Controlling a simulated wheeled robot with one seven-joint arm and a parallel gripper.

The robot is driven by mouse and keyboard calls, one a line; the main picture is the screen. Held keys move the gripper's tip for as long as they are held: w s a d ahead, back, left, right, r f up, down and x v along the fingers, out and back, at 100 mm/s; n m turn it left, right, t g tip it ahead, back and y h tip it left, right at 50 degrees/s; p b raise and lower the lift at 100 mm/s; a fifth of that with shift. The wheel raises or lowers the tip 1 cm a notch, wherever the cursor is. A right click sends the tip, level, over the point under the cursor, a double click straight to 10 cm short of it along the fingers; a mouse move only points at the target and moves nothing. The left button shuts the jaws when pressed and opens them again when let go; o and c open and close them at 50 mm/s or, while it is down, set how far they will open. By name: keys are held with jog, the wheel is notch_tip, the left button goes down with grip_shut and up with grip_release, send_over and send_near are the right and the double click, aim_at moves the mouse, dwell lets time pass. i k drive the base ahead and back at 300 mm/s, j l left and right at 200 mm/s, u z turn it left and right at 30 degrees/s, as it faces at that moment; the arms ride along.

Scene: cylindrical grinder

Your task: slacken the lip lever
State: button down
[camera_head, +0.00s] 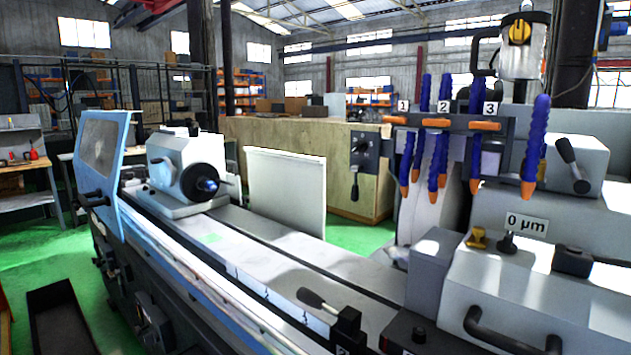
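My gripper is not in view. No part is marked as the lip lever, so I cannot tell which lever it is. A black-handled lever (325,305) lies low and tilted at the front of the grinder's table (285,262); its lower end meets a black block near the bottom edge. Another black lever (572,163) slants on the grey housing at the right. A small dark panel (372,155) in the middle has a black handle hanging below it. Whether any lever is tight or slack cannot be told.
Several blue hoses with orange nozzles hang from a rack (450,122) marked 1, 2 and 3. A white headstock (188,170) and a blue-framed guard (103,155) stand at the left. A black bar handle (510,335) sits at the lower right. Green floor (35,265) shows at the left.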

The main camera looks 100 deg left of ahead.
aim_at(354, 195)
jog(key=u, duration=2.5)
jog(key=j+u, duration=0.1)
jog(key=j, duration=1.25)
